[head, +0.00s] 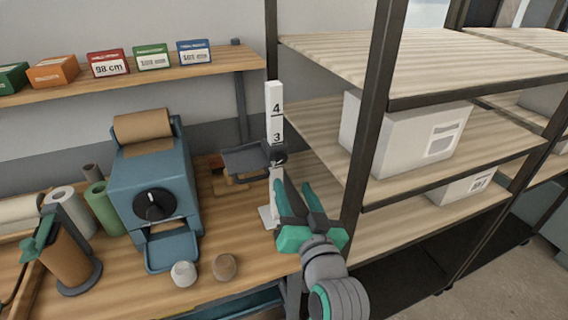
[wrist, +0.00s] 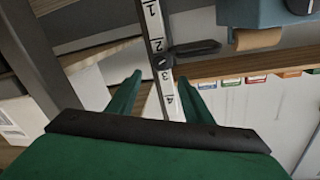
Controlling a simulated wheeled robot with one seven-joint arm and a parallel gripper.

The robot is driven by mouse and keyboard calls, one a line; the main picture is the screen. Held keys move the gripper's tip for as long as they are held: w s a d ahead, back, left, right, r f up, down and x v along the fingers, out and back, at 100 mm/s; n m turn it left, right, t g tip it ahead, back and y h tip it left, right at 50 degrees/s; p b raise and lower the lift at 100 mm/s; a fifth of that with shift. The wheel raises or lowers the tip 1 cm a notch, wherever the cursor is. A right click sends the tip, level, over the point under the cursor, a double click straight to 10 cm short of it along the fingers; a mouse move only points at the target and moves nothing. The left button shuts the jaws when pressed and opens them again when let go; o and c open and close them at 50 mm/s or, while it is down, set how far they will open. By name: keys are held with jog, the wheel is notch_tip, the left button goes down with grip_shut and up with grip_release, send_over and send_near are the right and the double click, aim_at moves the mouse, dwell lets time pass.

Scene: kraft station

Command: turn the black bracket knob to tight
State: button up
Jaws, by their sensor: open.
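A white post (head: 274,100) with black numbers stands upright at the right end of the workbench. A dark bracket (head: 247,161) juts from it to the left, just below the number 3. Its small black knob (head: 279,157) sits on the post's face; in the wrist view the knob (wrist: 162,62) shows near the 3, with the bracket (wrist: 195,48) beside it. My gripper (head: 293,186) is open and empty, just below and right of the knob in the head view. In the wrist view its fingertips (wrist: 160,77) lie either side of the post, with the knob between and beyond them. I cannot see contact.
A dark shelf upright (head: 375,120) stands close to my gripper's right, with a white carton (head: 400,135) on the shelf. A blue dispenser (head: 152,190) with a black dial stands left on the bench. Small boxes (head: 152,57) line the wall shelf.

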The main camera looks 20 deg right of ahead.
aim_at(281, 160)
jog(key=w, duration=0.9)
jog(key=shift+w+d, duration=0.15)
jog(key=shift+d, duration=0.2)
jog(key=shift+w+d, duration=0.15)
jog(key=shift+w, duration=0.45)
jog(key=shift+w, duration=0.1)
jog(key=c, duration=1.1)
